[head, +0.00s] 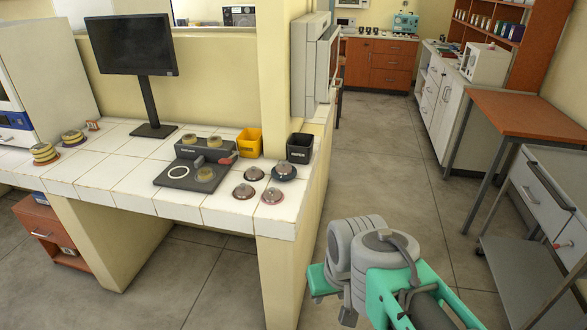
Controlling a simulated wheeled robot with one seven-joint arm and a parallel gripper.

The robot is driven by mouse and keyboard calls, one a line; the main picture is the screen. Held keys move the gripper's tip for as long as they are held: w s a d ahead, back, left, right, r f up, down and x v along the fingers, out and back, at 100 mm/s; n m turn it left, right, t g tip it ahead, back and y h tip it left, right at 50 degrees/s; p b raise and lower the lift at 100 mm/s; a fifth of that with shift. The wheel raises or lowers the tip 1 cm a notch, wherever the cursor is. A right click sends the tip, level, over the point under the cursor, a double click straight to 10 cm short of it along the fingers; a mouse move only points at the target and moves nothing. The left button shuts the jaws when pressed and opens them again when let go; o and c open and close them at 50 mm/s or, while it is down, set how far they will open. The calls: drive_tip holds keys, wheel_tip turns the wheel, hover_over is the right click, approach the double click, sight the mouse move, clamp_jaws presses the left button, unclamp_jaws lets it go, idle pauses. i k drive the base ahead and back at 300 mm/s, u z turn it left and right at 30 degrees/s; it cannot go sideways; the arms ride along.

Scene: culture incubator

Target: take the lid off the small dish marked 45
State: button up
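Several small round dishes stand on the white tiled bench to the left. Near its right end are a dark-lidded dish (244,191), a second dark one (254,174), a reddish one (273,196) and one on a wider dark base (285,171). A yellowish dish (205,174) sits on the black device (182,176). No markings are readable, so I cannot tell which dish is 45. My arm is at the lower right, over the floor and apart from the bench. I cannot make out my gripper's fingertips or whether it holds anything.
A yellow bin (249,142) and a black bin (299,148) stand behind the dishes. A monitor (131,45) and stacked yellowish dishes (44,153) are farther left. A pillar rises behind the bench. Open floor (385,150) lies right of the bench, before a grey cart (530,265).

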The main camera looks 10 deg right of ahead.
sight(282, 166)
drive_tip(key=u, duration=0.4)
drive_tip(key=i, duration=0.6)
drive_tip(key=u, duration=1)
drive_tip(key=i, duration=1.65)
drive_tip(key=z, duration=0.2)
